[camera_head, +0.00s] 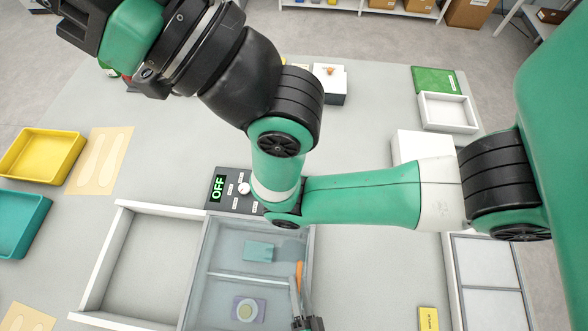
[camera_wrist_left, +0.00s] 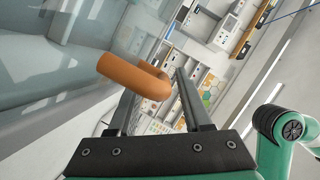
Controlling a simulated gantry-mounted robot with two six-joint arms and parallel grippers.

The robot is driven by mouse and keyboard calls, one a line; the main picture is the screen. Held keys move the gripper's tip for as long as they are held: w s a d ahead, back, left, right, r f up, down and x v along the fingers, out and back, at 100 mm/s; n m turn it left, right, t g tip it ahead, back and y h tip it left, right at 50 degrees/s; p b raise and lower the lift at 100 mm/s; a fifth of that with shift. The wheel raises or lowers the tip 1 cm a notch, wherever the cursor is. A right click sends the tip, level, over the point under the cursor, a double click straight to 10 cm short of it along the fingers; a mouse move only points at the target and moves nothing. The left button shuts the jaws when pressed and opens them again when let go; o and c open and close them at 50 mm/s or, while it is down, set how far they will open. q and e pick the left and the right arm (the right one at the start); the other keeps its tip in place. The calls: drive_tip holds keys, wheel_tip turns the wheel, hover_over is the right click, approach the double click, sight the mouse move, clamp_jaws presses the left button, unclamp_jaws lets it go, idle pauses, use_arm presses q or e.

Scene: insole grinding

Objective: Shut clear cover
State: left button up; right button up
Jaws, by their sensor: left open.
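The clear cover (camera_head: 228,262) is a bluish see-through panel over the right part of a white-framed box. I cannot tell from this angle whether it lies fully flat. Its orange handle (camera_head: 299,272) is at the right edge. My left gripper (camera_head: 298,288) is at that handle, near the bottom of the head view. In the left wrist view, the orange handle (camera_wrist_left: 122,72) passes between the two open fingers of my left gripper (camera_wrist_left: 155,84). The cover (camera_wrist_left: 50,60) fills the upper left there. My right gripper does not show clearly.
A control box (camera_head: 236,190) with a lit "OFF" display stands behind the cover. The box's left compartment (camera_head: 150,265) is open and empty. Yellow (camera_head: 42,155) and teal (camera_head: 18,222) trays lie at left. My green arm spans the space above the table.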

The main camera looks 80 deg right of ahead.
use_arm(q)
drive_tip(key=shift+a+r, duration=0.15)
drive_tip(key=shift+a, duration=0.3)
drive_tip(key=p+v, duration=0.1)
drive_tip(key=v, duration=0.4)
drive_tip(key=shift+s+a+r, duration=0.1)
drive_tip(key=shift+p+v, duration=0.45)
drive_tip(key=shift+v, duration=1.5)
drive_tip(key=shift+s+a, duration=0.45)
drive_tip(key=shift+a, duration=0.25)
